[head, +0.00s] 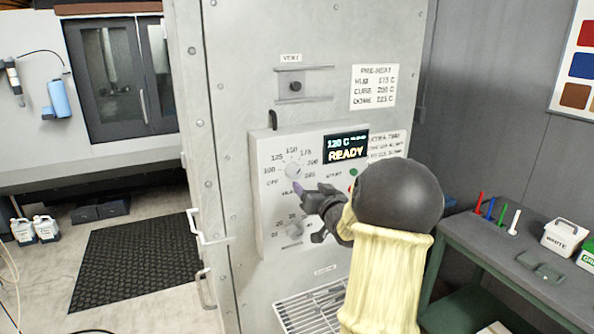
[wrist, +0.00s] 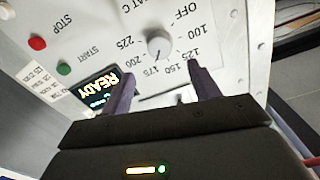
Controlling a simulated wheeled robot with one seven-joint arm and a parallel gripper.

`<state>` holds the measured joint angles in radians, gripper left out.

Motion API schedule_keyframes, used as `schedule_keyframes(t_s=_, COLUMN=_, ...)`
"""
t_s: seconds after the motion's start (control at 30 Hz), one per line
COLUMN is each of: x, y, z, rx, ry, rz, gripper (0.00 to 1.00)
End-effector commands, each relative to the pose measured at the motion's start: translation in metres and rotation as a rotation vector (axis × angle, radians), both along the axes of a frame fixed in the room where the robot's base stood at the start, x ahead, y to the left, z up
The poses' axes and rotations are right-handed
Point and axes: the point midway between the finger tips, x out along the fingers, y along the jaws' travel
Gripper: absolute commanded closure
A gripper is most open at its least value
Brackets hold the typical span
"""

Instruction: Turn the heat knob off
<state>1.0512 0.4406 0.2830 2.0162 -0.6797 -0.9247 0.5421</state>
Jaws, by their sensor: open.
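The heat knob (head: 293,170) is a small pale dial on the oven's control panel, ringed by OFF and numbers from 100 to 225. In the wrist view the knob (wrist: 158,46) sits just beyond the gap between my fingertips, with the print inverted. I cannot clearly tell which mark it points to. My gripper (head: 306,189) is open, its purple-grey fingers close to the panel just below the knob. In the wrist view my gripper (wrist: 161,78) has nothing between its fingers, and they look apart from the knob.
The display (head: 345,147) reads READY and 120 C. A lower dial (head: 293,230), a red STOP button (wrist: 37,43) and a green START button (wrist: 64,68) share the panel. A wire rack (head: 310,306) juts out below. A green bench (head: 510,262) stands at right.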

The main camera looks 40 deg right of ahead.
Motion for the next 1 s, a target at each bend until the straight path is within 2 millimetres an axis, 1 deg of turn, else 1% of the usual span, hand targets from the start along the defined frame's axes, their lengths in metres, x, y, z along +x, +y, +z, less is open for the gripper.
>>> schedule_keyframes(t_s=0.03, x=0.009, y=-0.002, z=0.003, rx=0.003, ry=-0.001, rz=0.001, gripper=0.39)
schedule_keyframes(t_s=0.3, x=0.052, y=-0.013, z=0.003, rx=0.002, ry=0.0, rz=0.002, gripper=0.39)
schedule_keyframes(t_s=0.53, x=0.085, y=-0.022, z=0.002, rx=0.001, ry=0.0, rz=0.001, gripper=0.39)
schedule_keyframes(t_s=0.7, x=0.096, y=-0.025, z=0.001, rx=0.001, ry=0.0, rz=0.0, gripper=0.39)
schedule_keyframes(t_s=0.97, x=0.096, y=-0.026, z=-0.001, rx=0.0, ry=0.0, rz=0.0, gripper=0.39)
schedule_keyframes(t_s=1.0, x=0.096, y=-0.026, z=0.0, rx=0.0, ry=0.0, rz=0.0, gripper=0.43)
